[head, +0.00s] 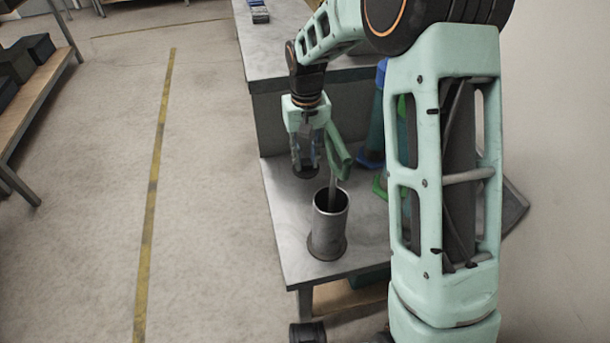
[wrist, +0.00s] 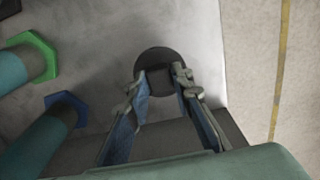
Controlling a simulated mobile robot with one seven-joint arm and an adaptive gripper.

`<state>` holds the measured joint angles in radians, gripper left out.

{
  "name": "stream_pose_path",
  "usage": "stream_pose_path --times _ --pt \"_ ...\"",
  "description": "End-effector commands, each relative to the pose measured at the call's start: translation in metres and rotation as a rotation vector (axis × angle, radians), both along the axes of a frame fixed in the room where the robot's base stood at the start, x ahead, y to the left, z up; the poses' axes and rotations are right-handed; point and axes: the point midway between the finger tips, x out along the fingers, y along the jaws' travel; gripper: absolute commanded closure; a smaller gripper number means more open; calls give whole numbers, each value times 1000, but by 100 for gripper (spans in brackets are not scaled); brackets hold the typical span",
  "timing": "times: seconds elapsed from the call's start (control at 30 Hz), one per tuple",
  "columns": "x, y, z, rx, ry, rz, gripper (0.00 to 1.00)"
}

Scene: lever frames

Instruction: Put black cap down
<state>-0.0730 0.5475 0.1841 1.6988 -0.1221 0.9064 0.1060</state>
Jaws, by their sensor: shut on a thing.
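The black cap (wrist: 160,58) is a dark round disc with a raised grip, held between the fingertips of my gripper (wrist: 160,85) in the wrist view. In the head view my gripper (head: 305,160) points down over the grey table (head: 285,215), and the cap (head: 306,172) shows as a dark disc at its fingertips. The cap is close to the tabletop; I cannot tell whether it touches. My gripper is just behind and left of a grey metal cylinder (head: 328,228).
The open-topped cylinder has a green-handled tool (head: 338,152) standing in it, close to my gripper. Blue-based (wrist: 66,108) and green-based (wrist: 36,55) teal posts stand beside it. A higher grey counter (head: 270,55) rises behind. The table's left edge is near.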

Motion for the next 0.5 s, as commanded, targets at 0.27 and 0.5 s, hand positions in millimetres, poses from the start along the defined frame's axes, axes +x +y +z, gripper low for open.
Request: stream_pose_path --times 0.27,0.5 --pt "-1 0 -43 0 3 0 100" --pt "0 0 -48 1 0 0 100"
